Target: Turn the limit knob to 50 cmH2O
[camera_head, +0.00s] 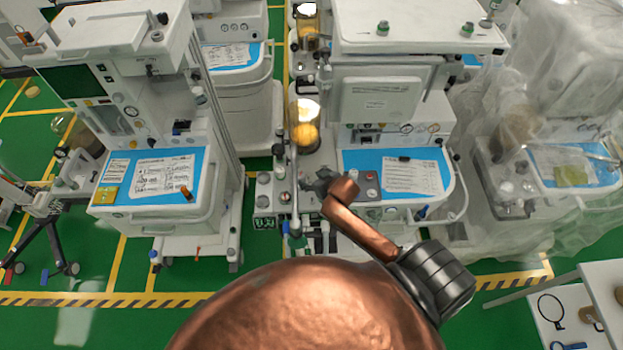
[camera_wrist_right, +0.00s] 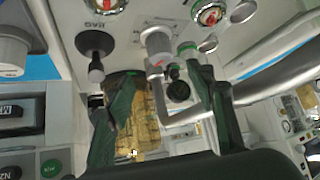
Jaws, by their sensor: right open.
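My right gripper (camera_head: 318,183) is at the breathing-system block on the left side of the middle anaesthesia cart (camera_head: 390,215). In the right wrist view its two dark green fingers (camera_wrist_right: 154,72) are apart, with nothing clamped between them. A white cylindrical knob with red marks (camera_wrist_right: 157,43), which looks like the limit knob, stands just beyond and between the fingertips. Its setting is too small to read. Left of it is a black lever (camera_wrist_right: 95,45) near the label BAG. In the head view I cannot pick out the knob beside the gripper. My left gripper is not in view.
A silver tube (camera_wrist_right: 182,115) runs close by the right finger. Another cart (camera_head: 160,220) stands to the left and a plastic-covered cart (camera_head: 545,185) to the right. Green floor (camera_head: 95,255) is open in front.

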